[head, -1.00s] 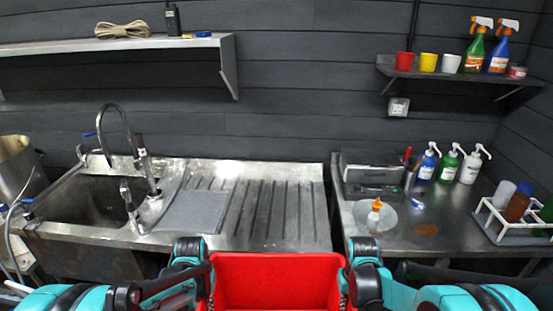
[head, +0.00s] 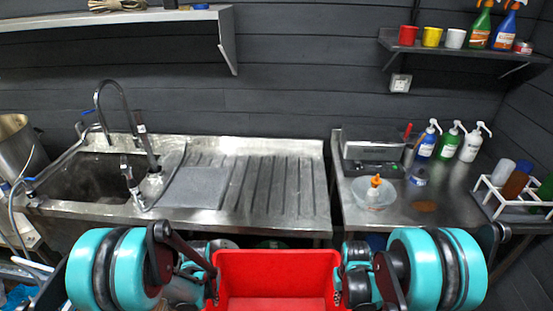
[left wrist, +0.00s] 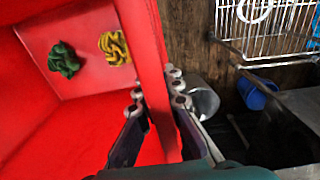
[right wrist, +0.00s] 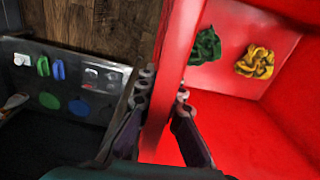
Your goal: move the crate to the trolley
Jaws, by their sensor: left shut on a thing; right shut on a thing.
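The red crate (head: 277,270) is held between my two arms at the bottom middle of the head view. Its left wall (left wrist: 150,60) runs between the fingers of my left gripper (left wrist: 158,100), which is shut on it. Its right wall (right wrist: 176,65) runs between the fingers of my right gripper (right wrist: 160,98), which is shut on it. Inside the crate lie a green crumpled cloth (left wrist: 64,60) and a yellow crumpled cloth (left wrist: 115,47). Both cloths also show in the right wrist view. The crate's lower part is cut off in the head view. I see no trolley that I can make out.
A steel sink with drainboard (head: 265,190) stands ahead, and a steel counter (head: 440,210) to the right carries bottles and a white rack (head: 510,205). A wire rack (left wrist: 270,30) and a blue bucket (left wrist: 257,92) show beyond the crate's left side.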

